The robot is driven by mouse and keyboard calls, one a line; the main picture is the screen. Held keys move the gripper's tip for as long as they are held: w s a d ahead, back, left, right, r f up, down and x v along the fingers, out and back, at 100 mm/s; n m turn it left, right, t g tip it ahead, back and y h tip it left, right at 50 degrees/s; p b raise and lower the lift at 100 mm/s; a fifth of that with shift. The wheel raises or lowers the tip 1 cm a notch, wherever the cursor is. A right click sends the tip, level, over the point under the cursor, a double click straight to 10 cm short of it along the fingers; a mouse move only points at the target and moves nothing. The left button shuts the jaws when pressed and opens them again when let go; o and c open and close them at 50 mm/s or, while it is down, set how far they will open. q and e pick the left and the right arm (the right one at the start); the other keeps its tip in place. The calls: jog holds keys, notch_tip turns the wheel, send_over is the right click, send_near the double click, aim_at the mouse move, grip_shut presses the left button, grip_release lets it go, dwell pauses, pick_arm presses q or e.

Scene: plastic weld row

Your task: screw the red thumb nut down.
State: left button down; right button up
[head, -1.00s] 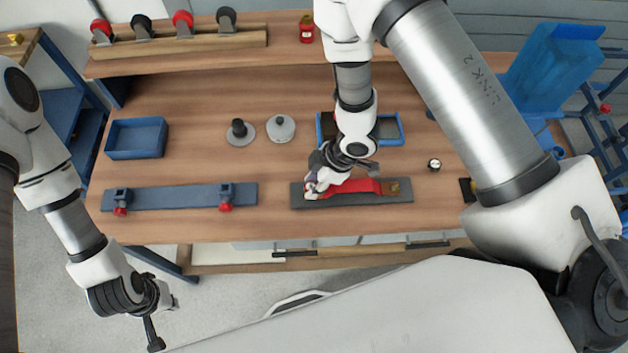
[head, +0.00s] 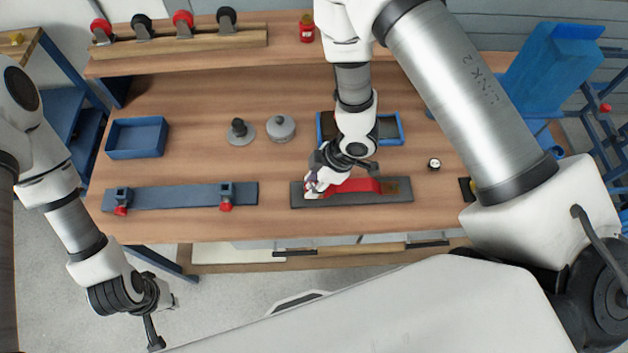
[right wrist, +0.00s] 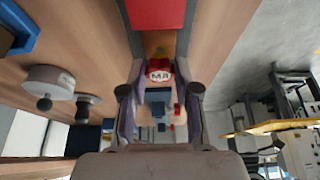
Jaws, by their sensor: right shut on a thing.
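The red thumb nut (right wrist: 159,66), with a white face marked in dark letters, sits between the fingertips of my right gripper (right wrist: 160,88) in the right wrist view. The gripper is shut on it. In the head view my right gripper (head: 316,192) is low over the left part of a dark grey plate (head: 350,201), and the nut is hidden there. A red block (head: 358,186) lies along this plate; it also shows at the top of the right wrist view (right wrist: 156,13). My left gripper (head: 162,322) is open and empty, off the bench's front edge.
A blue strip (head: 170,197) with two red-knobbed clamps lies left of the plate. A blue bin (head: 137,139), two round grey pieces (head: 281,127) and a blue-edged tray (head: 390,128) stand behind. A small round dial (head: 434,164) is at the right.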

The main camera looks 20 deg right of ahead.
jog(key=shift+f, duration=0.35)
jog(key=shift+m+t+b, duration=0.3)
jog(key=shift+m+b, duration=0.05)
jog(key=shift+m, duration=0.25)
jog(key=shift+s+a+r+m+t+h+p, duration=0.1)
jog(key=shift+m+t+h+p, duration=0.1)
jog(key=shift+m, duration=0.35)
jog(key=shift+s+r+m+t+h+p, duration=0.1)
jog(key=shift+m+h, duration=0.1)
jog(key=shift+m, duration=0.35)
jog(key=m+t+p, duration=0.1)
jog(key=m+p, duration=0.1)
jog(key=m, duration=0.1)
jog(key=shift+a+r+m+h, duration=0.1)
jog(key=shift+m+h, duration=0.3)
jog(key=shift+m, duration=0.4)
jog(key=shift+f, duration=0.25)
jog(key=o, duration=0.8)
jog(key=shift+o, duration=0.2)
